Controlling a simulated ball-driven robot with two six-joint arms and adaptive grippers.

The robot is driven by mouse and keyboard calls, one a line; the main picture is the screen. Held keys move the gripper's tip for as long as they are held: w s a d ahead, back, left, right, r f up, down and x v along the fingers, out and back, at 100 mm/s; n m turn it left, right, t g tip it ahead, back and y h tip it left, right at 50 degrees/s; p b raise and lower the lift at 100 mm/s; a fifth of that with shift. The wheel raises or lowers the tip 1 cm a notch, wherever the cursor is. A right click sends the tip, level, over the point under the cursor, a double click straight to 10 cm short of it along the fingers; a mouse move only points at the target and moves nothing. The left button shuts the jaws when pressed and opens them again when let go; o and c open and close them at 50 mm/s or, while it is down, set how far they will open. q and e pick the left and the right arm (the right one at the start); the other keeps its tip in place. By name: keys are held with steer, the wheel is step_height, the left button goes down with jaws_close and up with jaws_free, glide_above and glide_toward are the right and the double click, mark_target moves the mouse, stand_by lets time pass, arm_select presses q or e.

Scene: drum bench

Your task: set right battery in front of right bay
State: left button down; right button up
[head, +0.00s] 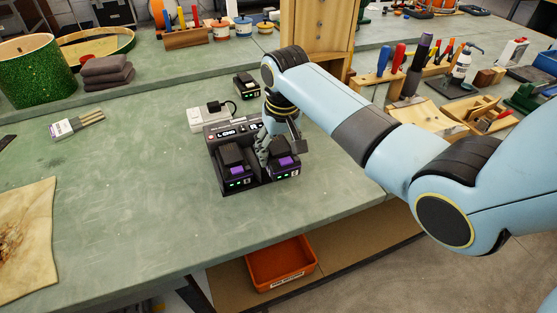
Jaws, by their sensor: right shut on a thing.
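A black charger (214,134) with white lettering stands on the green bench. The left battery (233,168), black with a purple stripe and green lights, sits at its left side. The right battery (286,166), of the same look, is at the right side, close beside it. My right gripper (277,150) reaches down from above and is shut on the right battery. The gripper and wrist hide much of the right bay, so I cannot tell whether the battery touches the charger. My left gripper is not in view.
Another black battery (246,86) and a white socket block (208,118) with a plug stand behind the charger. An orange bin (281,262) sits below the front edge.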

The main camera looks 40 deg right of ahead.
mark_target(278, 161)
step_height(278, 161, down, 4)
steer(key=shift+a+r, duration=0.1)
steer(key=shift+r, duration=0.15)
steer(key=shift+f, duration=0.2)
steer(key=shift+f, duration=0.15)
steer(key=o, duration=1.3)
steer(key=shift+c, duration=0.2)
steer(key=r, duration=0.4)
steer(key=s+r, duration=0.1)
steer(key=r, duration=0.7)
steer(key=shift+s+a+r+p, duration=0.1)
steer(key=shift+s+a+p, duration=0.1)
steer(key=shift+s+p, duration=0.2)
